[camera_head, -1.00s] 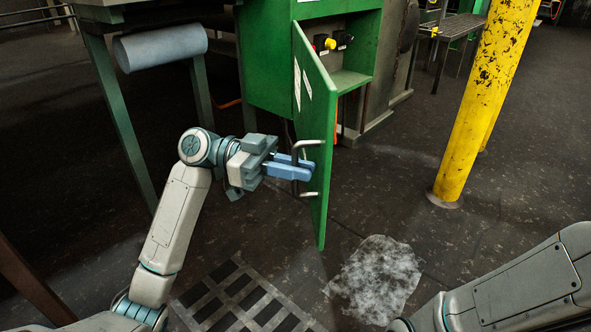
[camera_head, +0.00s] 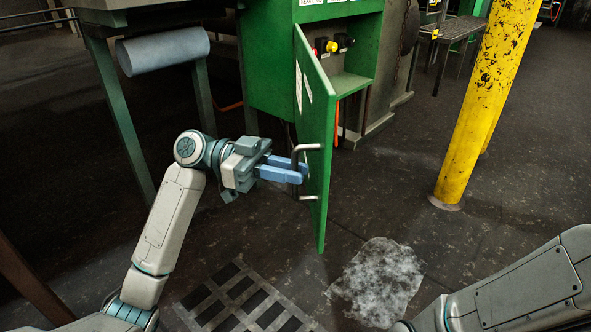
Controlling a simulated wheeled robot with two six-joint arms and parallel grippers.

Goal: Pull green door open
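The green door (camera_head: 317,128) stands open on the front of the green cabinet (camera_head: 263,62), swung out so that I see its outer face at a steep angle. Its dark U-shaped handle (camera_head: 296,175) sticks out to the left, with pale ends at the door. My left gripper (camera_head: 300,174) is at the handle, its blue fingers pointing right and reaching the handle's bar. The fingers lie close together around the bar, but I cannot tell whether they grip it. My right arm (camera_head: 520,285) shows at the lower right; its gripper is out of the frame.
Inside the cabinet are red, yellow and black buttons (camera_head: 332,46). A yellow post (camera_head: 486,95) stands on the right. A grey roller (camera_head: 162,50) hangs at the upper left. A floor grate (camera_head: 240,300) and a pale patch (camera_head: 378,282) lie below the door on open floor.

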